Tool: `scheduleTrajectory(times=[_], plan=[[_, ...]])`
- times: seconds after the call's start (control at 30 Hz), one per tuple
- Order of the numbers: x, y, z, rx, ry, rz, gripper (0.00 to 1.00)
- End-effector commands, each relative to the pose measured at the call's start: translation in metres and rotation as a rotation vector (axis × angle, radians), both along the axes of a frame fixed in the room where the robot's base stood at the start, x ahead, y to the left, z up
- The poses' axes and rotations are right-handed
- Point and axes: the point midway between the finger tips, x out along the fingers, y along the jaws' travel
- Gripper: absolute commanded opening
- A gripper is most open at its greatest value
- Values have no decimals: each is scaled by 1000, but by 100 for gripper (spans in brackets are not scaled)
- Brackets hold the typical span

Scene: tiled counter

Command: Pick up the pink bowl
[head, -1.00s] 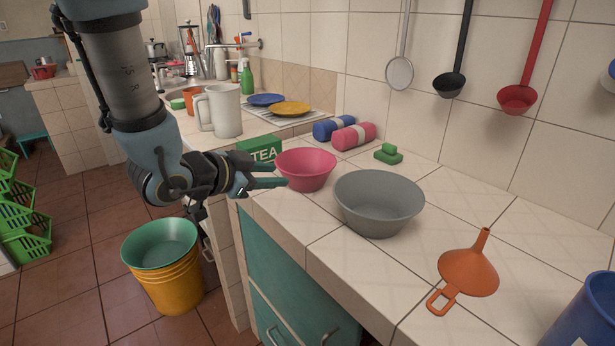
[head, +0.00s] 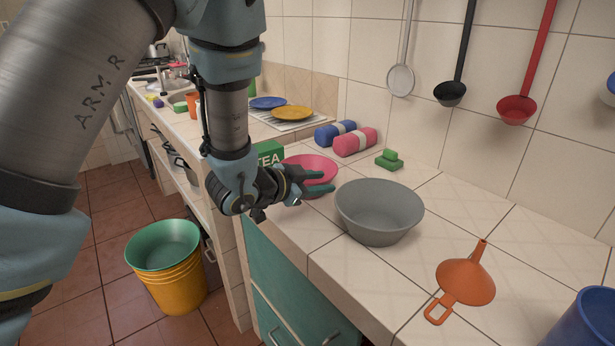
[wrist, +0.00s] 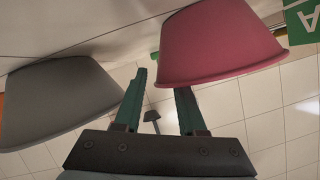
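The pink bowl (head: 318,166) stands upright on the tiled counter, partly hidden behind my gripper (head: 328,182) in the head view. In the wrist view the pink bowl (wrist: 216,45) is upside down in the picture, ahead of the right-hand finger. The open fingers (wrist: 161,88) show there with a clear gap. I cannot tell whether a finger touches the bowl.
A grey bowl (head: 380,212) stands just right of my gripper; it also shows in the wrist view (wrist: 58,100). A green TEA box (head: 270,152) is left of the pink bowl. Rolled towels (head: 354,141), a green sponge (head: 389,160) and an orange funnel (head: 467,275) lie around.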

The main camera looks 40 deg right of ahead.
Motion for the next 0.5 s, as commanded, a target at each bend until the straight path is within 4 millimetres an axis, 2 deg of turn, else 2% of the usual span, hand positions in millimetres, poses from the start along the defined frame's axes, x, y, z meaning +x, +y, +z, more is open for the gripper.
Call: scheduleTrajectory(times=[0.1, 0.37, 0.5], plan=[[0, -11, -3, 0, 0, -1, 40], [0, -13, -5, 0, 0, 0, 40], [1, -13, -5, 0, 0, 0, 26]])
